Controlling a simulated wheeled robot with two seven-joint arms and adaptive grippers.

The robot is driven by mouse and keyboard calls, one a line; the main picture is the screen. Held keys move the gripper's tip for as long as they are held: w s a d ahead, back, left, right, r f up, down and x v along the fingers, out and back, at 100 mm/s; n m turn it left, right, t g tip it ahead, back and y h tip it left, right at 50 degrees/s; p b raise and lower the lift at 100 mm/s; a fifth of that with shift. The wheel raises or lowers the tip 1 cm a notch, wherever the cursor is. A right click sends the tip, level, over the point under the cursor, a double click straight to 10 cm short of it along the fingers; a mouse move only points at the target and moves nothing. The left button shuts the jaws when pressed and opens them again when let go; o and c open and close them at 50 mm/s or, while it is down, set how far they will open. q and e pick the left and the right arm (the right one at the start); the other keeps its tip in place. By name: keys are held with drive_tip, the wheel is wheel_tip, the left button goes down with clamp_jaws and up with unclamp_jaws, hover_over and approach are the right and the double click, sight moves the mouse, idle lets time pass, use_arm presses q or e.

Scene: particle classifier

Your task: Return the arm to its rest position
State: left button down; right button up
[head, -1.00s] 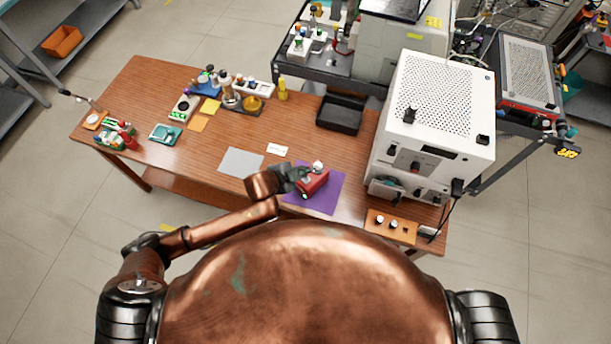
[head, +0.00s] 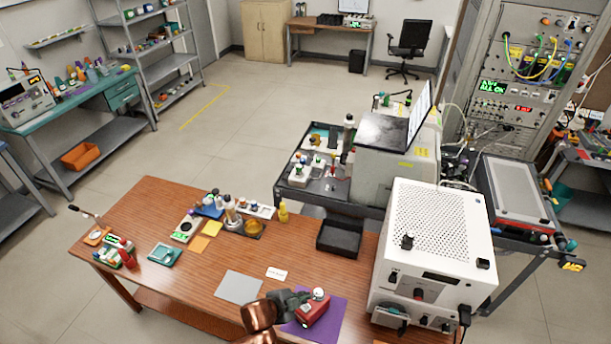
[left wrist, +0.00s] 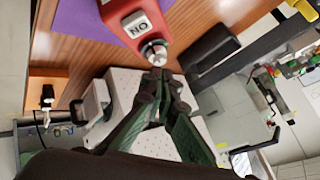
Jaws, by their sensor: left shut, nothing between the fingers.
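My left gripper (head: 297,299) is at the left side of a small red device (head: 314,314) with a white knob, which rests on a purple mat (head: 331,331). In the left wrist view my left gripper (left wrist: 158,82) has its dark green fingers shut with nothing between them. The fingertips are close to the white knob (left wrist: 153,50) of the red device (left wrist: 121,10); I cannot tell whether they touch it. My right gripper is out of view.
A large white perforated instrument (head: 431,250) stands at the table's right end. A black tray (head: 339,238) and several bottles stand along the back of the wooden table (head: 150,217). A grey sheet (head: 239,287) lies left of the gripper. Floor is open beyond the table.

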use_arm(q)
drive_tip(key=shift+s, duration=0.25)
drive_tip(key=s+a+f+n+g+y, duration=0.15)
drive_tip(key=s+a+n+y, duration=0.25)
drive_tip(key=s+a+n, duration=0.8)
drive_tip(key=s+a+n+g+y, duration=0.25)
drive_tip(key=s+a+n, duration=0.25)
drive_tip(key=s+a, duration=1.35)
drive_tip(key=s+a+f+b+x, duration=0.1)
drive_tip(key=s+b+x, duration=0.15)
drive_tip(key=x, duration=1.45)
drive_tip(key=s+a+b+x, duration=0.1)
drive_tip(key=s+b+x, duration=0.15)
drive_tip(key=x, duration=1.45)
drive_tip(key=s+f+m+g+b, duration=0.1)
drive_tip(key=s+f+b, duration=0.2)
drive_tip(key=s+f, duration=1.7)
wheel_tip(320, 180, down, 2)
drive_tip(key=shift+s+f+g+b, duration=0.2)
drive_tip(key=shift+g+b, duration=0.1)
drive_tip(key=shift+g, duration=0.1)
